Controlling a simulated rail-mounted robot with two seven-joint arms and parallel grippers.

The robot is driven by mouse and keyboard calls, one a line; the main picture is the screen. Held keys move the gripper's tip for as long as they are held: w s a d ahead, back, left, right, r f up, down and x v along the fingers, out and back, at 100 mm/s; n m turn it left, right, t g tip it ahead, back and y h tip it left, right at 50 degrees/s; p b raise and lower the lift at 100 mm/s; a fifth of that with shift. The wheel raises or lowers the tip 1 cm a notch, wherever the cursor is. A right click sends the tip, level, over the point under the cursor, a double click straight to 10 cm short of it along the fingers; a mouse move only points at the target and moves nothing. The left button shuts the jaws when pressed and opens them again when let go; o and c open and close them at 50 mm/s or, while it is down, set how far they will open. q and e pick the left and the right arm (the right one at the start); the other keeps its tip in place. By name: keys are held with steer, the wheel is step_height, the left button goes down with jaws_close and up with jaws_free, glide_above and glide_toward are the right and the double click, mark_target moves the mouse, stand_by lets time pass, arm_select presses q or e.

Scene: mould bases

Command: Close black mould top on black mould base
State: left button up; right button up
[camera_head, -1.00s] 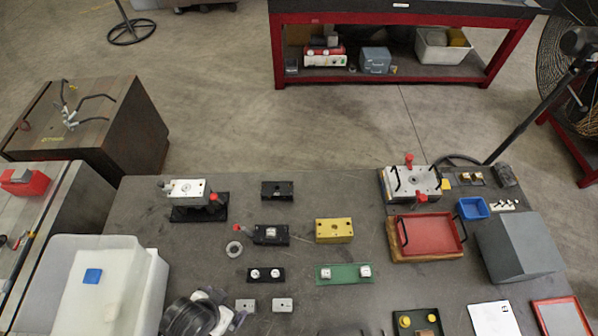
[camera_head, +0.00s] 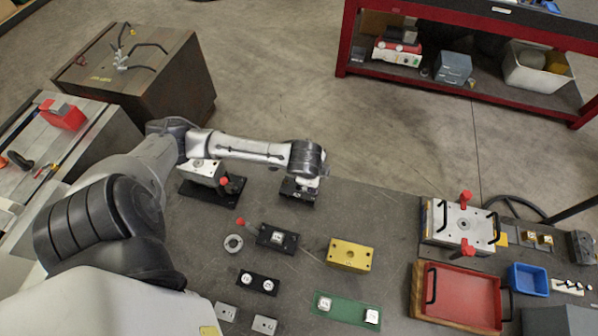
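A black block (camera_head: 296,196) sits on the table under the wrist of my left arm, partly hidden. My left gripper (camera_head: 302,182) points down at it; its fingers are too small and covered to tell if they are open, shut or touching the block. A second black block (camera_head: 277,238) with a silver square on top and a red-knobbed rod at its left lies nearer. A black plate (camera_head: 257,283) with two silver round pieces lies nearer still. I cannot tell for certain which of these are the mould top and base. My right gripper is out of view.
A yellow block (camera_head: 350,255) and a green plate (camera_head: 345,310) lie to the right. A metal ring (camera_head: 233,243) and two small grey blocks (camera_head: 226,311) lie at the left. A metal mould with red knobs (camera_head: 461,226) and a red tray (camera_head: 462,297) stand further right.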

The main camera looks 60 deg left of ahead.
mark_target(296, 188)
arm_select(q)
steer(key=s+a+f+g, duration=0.2)
steer(key=a+f+g, duration=0.15)
steer(key=a, duration=0.45)
steer(key=f, duration=0.5)
steer(key=f+h, duration=0.1)
steer(key=f, duration=0.4)
steer(key=s+d+f+h, duration=0.1)
steer(key=f, duration=0.4)
steer(key=shift+f, duration=0.15)
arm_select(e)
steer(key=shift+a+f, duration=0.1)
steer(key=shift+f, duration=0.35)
arm_select(q)
steer(key=c, duration=1.5)
steer(key=shift+o, duration=0.2)
steer(key=shift+w, duration=0.1)
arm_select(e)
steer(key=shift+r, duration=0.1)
arm_select(q)
steer(key=shift+r, duration=0.25)
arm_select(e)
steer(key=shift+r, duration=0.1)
